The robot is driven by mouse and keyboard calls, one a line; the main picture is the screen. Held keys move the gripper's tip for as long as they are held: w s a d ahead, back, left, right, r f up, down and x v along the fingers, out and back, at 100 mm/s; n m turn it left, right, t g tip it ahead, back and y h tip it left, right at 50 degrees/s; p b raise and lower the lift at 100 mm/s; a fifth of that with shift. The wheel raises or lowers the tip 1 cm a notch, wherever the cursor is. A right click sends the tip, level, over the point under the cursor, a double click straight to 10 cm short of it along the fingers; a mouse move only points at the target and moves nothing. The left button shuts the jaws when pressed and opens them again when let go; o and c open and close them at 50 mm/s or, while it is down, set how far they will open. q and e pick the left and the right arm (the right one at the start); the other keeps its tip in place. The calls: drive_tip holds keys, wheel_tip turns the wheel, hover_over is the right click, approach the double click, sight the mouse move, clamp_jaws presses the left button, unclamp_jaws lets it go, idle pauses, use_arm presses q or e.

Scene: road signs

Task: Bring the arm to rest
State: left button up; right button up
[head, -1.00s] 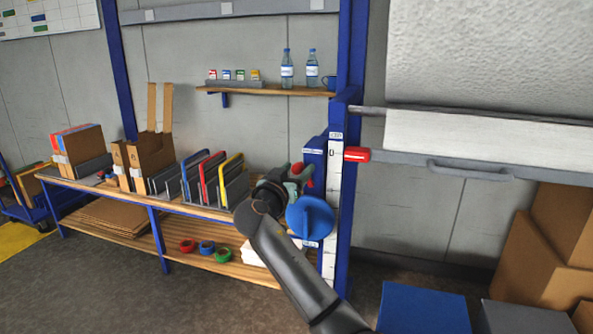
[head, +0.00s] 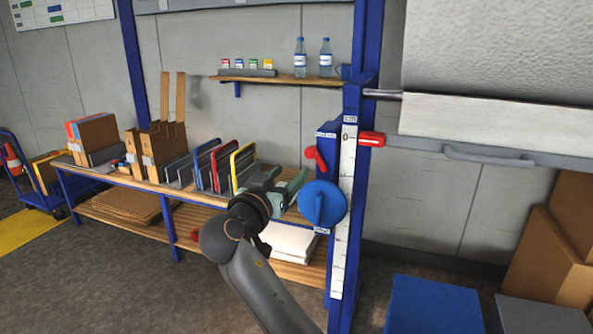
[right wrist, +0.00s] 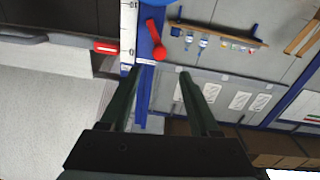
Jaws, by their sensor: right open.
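My right arm reaches up from the bottom middle of the head view. A gap shows between the gripper and the lever. In the right wrist view, which is turned over, the two dark fingers (right wrist: 160,73) stand apart with nothing between them, and the red lever (right wrist: 154,38) shows beyond them. My left gripper is in neither view.
A wooden bench (head: 120,180) holds cardboard files and coloured dividers. A wall shelf (head: 290,80) carries bottles. A white scale (head: 345,190) and red slider (head: 371,139) are on the blue post. Blue and grey boxes (head: 432,305) stand at lower right. Floor is open at lower left.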

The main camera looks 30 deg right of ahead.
drive_tip(key=shift+s+a, duration=0.25)
idle(0.3)
